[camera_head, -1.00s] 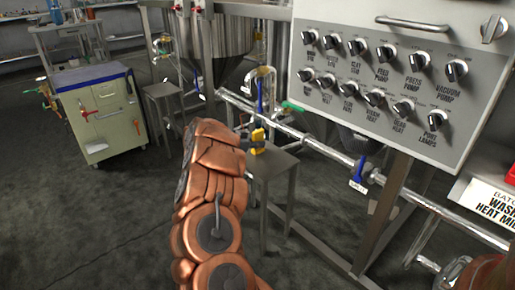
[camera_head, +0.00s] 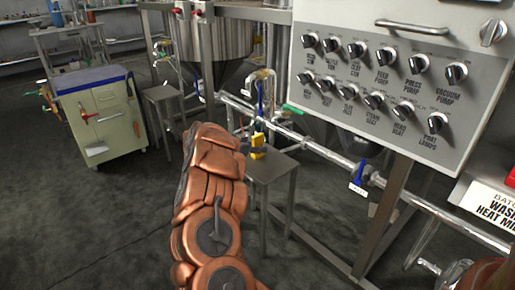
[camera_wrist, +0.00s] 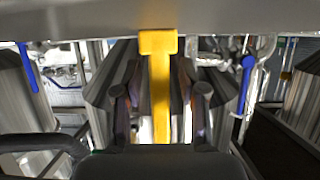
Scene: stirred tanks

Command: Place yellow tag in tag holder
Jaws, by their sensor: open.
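A yellow tag (camera_wrist: 160,85), T-shaped with a wide head and a narrow stem, stands in the middle of the wrist view. Its stem runs down between the fingers of my gripper (camera_wrist: 160,97), which is open with a gap on both sides of the stem. The stem's lower end is hidden by the gripper's body. In the head view a small yellow piece (camera_head: 257,140), probably the tag, shows just right of my copper arm, above the small metal table (camera_head: 272,166). My arm hides most of the gripper there. I cannot make out the tag holder.
A grey control panel (camera_head: 400,85) with several knobs fills the upper right. A steel pipe (camera_head: 325,150) with blue-handled valves runs behind the small table. A cream cabinet (camera_head: 100,120) and a small stool (camera_head: 163,92) stand left. The floor (camera_head: 80,220) at lower left is clear.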

